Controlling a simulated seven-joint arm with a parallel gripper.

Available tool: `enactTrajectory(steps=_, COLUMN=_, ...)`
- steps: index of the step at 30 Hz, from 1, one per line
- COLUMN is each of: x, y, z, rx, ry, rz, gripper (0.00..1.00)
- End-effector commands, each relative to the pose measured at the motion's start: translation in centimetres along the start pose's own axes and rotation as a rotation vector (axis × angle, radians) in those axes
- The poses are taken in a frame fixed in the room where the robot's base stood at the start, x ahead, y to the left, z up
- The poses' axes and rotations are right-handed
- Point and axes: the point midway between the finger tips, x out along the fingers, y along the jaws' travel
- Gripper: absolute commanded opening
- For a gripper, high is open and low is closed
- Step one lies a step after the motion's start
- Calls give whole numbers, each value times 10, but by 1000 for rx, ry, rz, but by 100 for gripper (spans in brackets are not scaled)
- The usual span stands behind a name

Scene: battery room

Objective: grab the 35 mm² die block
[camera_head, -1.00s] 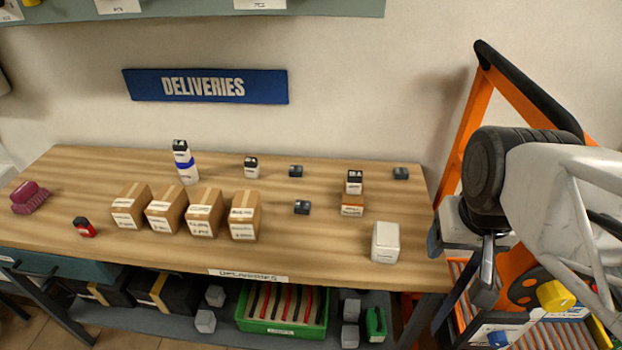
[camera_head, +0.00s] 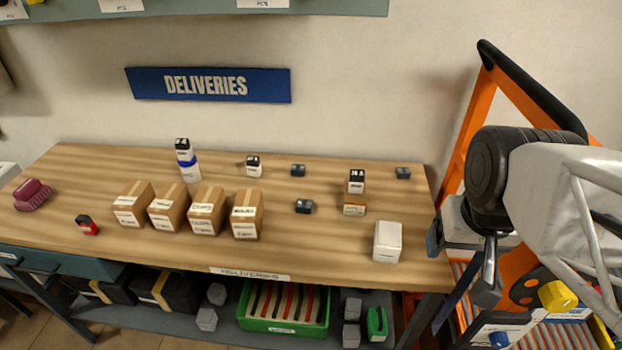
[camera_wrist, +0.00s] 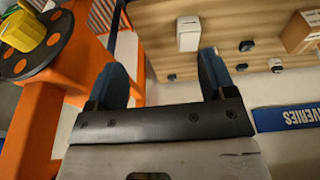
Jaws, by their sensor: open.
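Three small dark blocks sit on the wooden table in the head view: one at the back middle (camera_head: 297,170), one nearer the front (camera_head: 304,206) and one at the back right (camera_head: 403,173). Their markings are too small to read, so I cannot tell which is the 35 mm² die block. My gripper (camera_head: 462,268) hangs to the right of the table's right end, apart from all the blocks. In the wrist view my gripper (camera_wrist: 162,76) is open, with nothing between its two dark fingers. Small dark blocks also show there, one of them (camera_wrist: 247,46) on the table.
A white box (camera_head: 387,242) stands at the table's front right. A black-topped item on a brown box (camera_head: 355,203) stands behind it. Several cardboard boxes (camera_head: 206,211) line the front left. An orange ladder-like frame (camera_head: 540,95) is close behind my arm. The table's middle front is clear.

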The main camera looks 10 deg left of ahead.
Motion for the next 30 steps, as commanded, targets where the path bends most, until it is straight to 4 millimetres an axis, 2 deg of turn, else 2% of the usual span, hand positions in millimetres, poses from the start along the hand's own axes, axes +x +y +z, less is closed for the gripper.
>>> enactTrajectory(steps=8, x=3, y=1, z=-3, rx=-37, ry=-3, rz=20, gripper=77)
enactTrajectory(steps=14, x=14, y=3, z=-16, rx=-203, ry=-18, rz=107, gripper=77)
enactTrajectory(steps=23, x=48, y=-1, z=-60, rx=-682, ry=-50, rz=340, gripper=77)
enactTrajectory(steps=30, x=81, y=-24, z=-104, rx=-1112, ry=-68, rz=537, gripper=77)
